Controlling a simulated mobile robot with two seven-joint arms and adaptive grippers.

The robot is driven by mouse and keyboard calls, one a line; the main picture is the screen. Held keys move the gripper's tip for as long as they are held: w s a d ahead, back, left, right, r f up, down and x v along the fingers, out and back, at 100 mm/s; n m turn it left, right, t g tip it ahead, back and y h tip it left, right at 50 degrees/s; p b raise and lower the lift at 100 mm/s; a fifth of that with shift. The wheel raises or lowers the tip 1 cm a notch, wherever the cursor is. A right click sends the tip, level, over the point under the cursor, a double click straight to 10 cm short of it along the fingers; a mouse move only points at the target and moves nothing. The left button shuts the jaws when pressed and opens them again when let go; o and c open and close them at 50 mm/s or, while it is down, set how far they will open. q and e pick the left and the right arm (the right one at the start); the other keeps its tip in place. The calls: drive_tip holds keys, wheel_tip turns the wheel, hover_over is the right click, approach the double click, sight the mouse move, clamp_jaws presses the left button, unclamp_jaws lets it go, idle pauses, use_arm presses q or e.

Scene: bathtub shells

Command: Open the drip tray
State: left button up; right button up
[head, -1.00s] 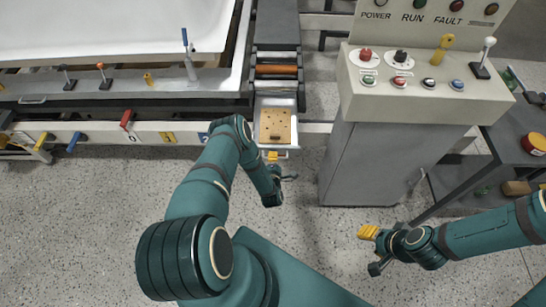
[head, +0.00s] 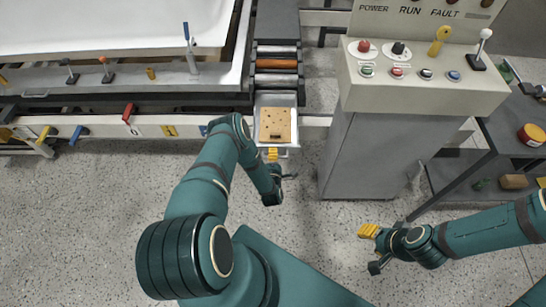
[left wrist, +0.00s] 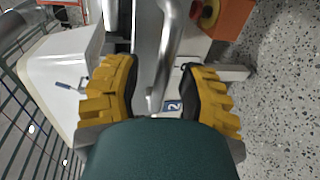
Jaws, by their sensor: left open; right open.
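The drip tray (head: 293,105) is a pale metal drawer below the rollers in the head view. It stands pulled out, and a tan, dark-speckled layer (head: 275,122) shows inside it. My left gripper (head: 273,155) is at the tray's front edge, with a yellow finger showing there. In the left wrist view my left gripper (left wrist: 150,95) is open, with its yellow fingers on both sides of a curved metal bar (left wrist: 168,45). I cannot tell whether they touch it. My right gripper (head: 370,248) is open and empty over the floor at the lower right.
A grey control console (head: 380,150) with buttons stands right of the tray. A dark shelf cart (head: 505,140) is further right. A bench with coloured levers and a white tub shell (head: 110,25) lies left. Speckled floor (head: 320,230) is clear in front.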

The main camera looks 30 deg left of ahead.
use_arm(q)
drive_tip(key=v, duration=1.2)
idle(0.5)
